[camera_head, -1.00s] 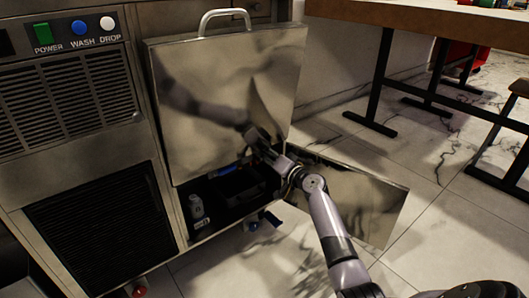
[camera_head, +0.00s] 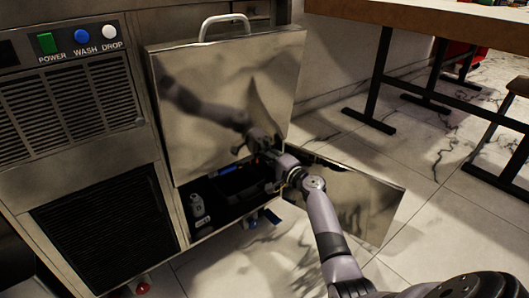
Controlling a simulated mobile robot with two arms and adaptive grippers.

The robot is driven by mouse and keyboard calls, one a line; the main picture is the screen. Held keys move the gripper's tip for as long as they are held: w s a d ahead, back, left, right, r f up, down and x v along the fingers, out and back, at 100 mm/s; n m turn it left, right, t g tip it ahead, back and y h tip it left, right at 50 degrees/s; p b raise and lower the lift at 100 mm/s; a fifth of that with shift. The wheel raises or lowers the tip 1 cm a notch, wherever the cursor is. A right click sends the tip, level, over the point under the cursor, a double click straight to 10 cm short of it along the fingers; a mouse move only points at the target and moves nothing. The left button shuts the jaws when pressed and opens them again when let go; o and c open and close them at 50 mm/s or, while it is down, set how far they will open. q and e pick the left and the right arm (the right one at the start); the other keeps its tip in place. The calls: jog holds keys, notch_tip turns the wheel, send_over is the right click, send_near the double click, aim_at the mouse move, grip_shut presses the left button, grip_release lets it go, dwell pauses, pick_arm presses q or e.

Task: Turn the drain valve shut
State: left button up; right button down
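My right arm reaches in from the lower right to the open lower compartment of the steel machine. My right gripper (camera_head: 262,156) is at the compartment's right side, under the lifted steel panel. Its fingers are small and dark against the interior, and I cannot tell whether they are open or touching anything. A small blue part (camera_head: 271,215) shows below the compartment's front edge, and a red knob (camera_head: 142,288) sits low under the left grille. I cannot tell which of these, if either, is the drain valve. My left gripper is not in view.
The steel panel (camera_head: 222,85) stands above the compartment, and a low door (camera_head: 352,200) hangs open at its right. A small grey-white bottle (camera_head: 199,208) stands inside at the left. A table (camera_head: 440,22) is at the upper right; the marble floor between is clear.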

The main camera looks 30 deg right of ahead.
dwell(0.3)
jog(key=shift+f, duration=0.1)
jog(key=c, duration=1.6)
grip_release()
jog(key=shift+d, duration=0.1)
jog(key=shift+s, duration=0.1)
jog(key=s, duration=1.2)
jog(key=shift+d, duration=0.4)
